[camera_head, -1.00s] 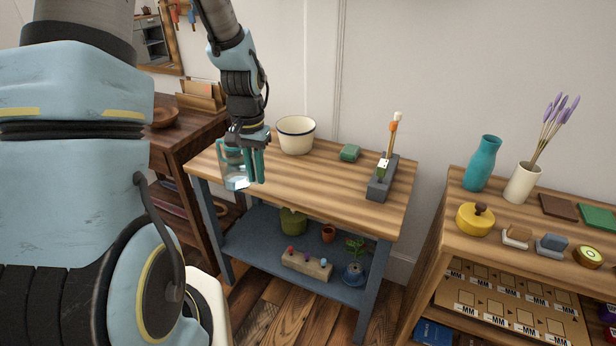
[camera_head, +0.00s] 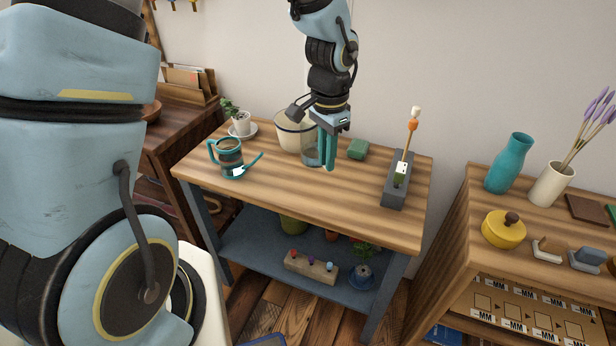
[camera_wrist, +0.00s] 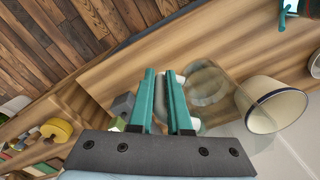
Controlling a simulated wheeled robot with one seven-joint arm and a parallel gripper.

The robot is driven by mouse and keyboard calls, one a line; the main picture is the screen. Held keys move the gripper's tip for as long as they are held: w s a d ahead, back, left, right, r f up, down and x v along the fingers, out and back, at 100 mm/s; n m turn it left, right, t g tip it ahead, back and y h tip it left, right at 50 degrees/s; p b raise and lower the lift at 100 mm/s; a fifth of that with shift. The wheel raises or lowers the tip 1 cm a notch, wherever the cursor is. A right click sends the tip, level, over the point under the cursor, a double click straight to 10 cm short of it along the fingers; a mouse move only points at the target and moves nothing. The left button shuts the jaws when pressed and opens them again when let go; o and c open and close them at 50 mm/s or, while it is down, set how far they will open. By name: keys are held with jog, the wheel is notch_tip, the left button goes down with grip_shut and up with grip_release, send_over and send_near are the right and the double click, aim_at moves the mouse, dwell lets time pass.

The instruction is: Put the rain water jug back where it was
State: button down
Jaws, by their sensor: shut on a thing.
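The rain water jug (camera_head: 311,152) is a clear glass vessel, shown in front of the cream bowl over the wooden workbench. My gripper (camera_head: 329,158) is at its right side, with its teal fingers pointing down and shut on it. In the wrist view the jug (camera_wrist: 207,84) shows its round rim beside my fingers (camera_wrist: 162,75). A pale part, perhaps its handle, is between them. I cannot tell whether its base touches the bench (camera_head: 290,205). A teal-handled can with a spout (camera_head: 229,158) stands at the bench's left.
A grey holder (camera_head: 394,192) stands at the right end. A potted plant (camera_head: 240,122) sits at the back left. The bench's front middle is clear.

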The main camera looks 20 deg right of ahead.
jog(key=shift+w+d+f, duration=0.1)
jog(key=shift+w+f, duration=0.05)
jog(key=shift+w, duration=0.1)
jog(key=shift+w+f+p, duration=0.1)
jog(key=shift+f+p, duration=0.7)
jog(key=shift+f, duration=4)
jog(key=shift+f, duration=0.2)
jog(key=c, duration=0.9)
grip_release()
jog(key=shift+o, duration=0.2)
notch_tip(320, 180, up, 12)
jog(key=b, duration=0.2)
jog(key=shift+r, duration=0.2)
